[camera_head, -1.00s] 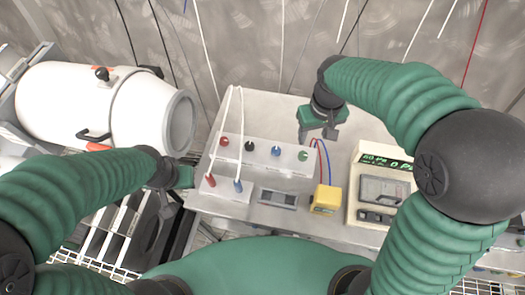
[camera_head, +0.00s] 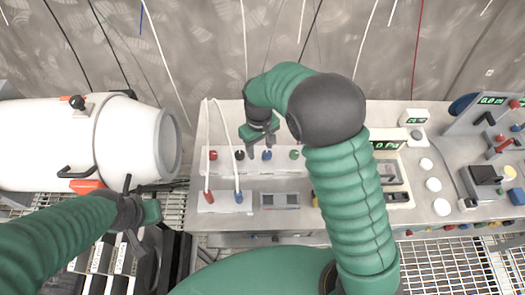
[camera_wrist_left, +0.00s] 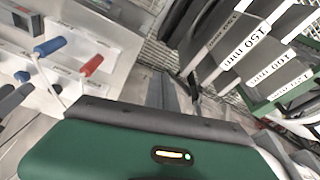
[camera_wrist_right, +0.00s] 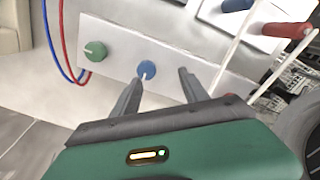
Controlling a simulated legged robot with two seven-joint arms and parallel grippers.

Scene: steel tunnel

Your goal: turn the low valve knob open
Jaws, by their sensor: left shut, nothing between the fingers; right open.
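A white valve block (camera_head: 290,165) on the bench carries a row of round knobs: red (camera_head: 213,155), black (camera_head: 239,155), blue (camera_head: 267,155) and green (camera_head: 294,154). I cannot read which knob is the low valve. My right gripper (camera_head: 262,142) is open and empty above the block, close to the blue knob. In the right wrist view the blue knob (camera_wrist_right: 147,70) lies just beyond and between the spread fingertips (camera_wrist_right: 160,78); touching cannot be told. The green knob (camera_wrist_right: 95,50) is left of them. My left gripper (camera_head: 134,238) is shut and empty, left of the bench.
A front box holds red (camera_head: 209,196) and blue (camera_head: 239,197) plugs with white cables. A switch box (camera_head: 280,200) sits beside it. A display instrument (camera_head: 398,195) stands to the right, partly behind my arm. A large white cylinder (camera_head: 125,140) is at left.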

